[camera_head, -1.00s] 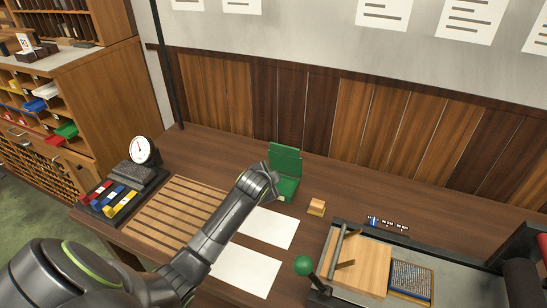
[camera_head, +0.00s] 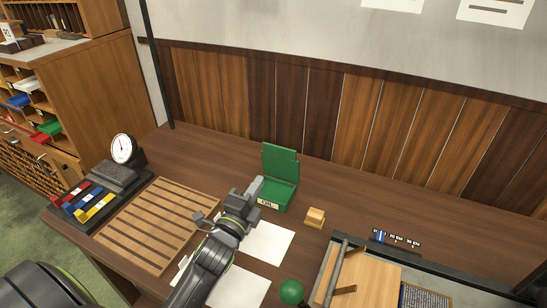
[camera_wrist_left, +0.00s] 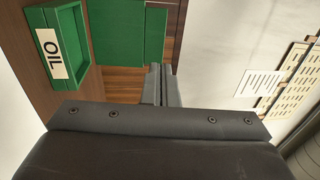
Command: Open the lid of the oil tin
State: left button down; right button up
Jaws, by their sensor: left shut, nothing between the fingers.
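The green oil tin (camera_head: 271,203) stands on the bench with a white OIL label on its front. Its lid (camera_head: 280,163) is open and stands upright at the back of the tin. My left gripper (camera_head: 256,186) is shut and empty, at the tin's left front in the head view; I cannot tell whether it touches the tin. In the left wrist view, the tin (camera_wrist_left: 43,13) is at upper left and the lid (camera_wrist_left: 118,38) is beside it. The shut fingers (camera_wrist_left: 160,84) lie close to the lid's edge. My right gripper is not in view.
A small wooden block (camera_head: 315,217) sits right of the tin. A slatted wooden rack (camera_head: 160,222) and a dial gauge (camera_head: 122,149) are on the left. White paper sheets (camera_head: 270,243) lie in front. A green-knobbed press (camera_head: 291,291) stands at front right. The bench behind is clear.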

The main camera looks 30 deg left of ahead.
aim_at(278, 148)
pick_arm(q)
jog(key=w, duration=0.3)
jog(key=w+r, duration=0.1)
jog(key=w, duration=0.6)
jog(key=shift+w+a+r+p, duration=0.15)
jog(key=shift+w+a+p, duration=0.1)
jog(key=shift+a+p, duration=0.05)
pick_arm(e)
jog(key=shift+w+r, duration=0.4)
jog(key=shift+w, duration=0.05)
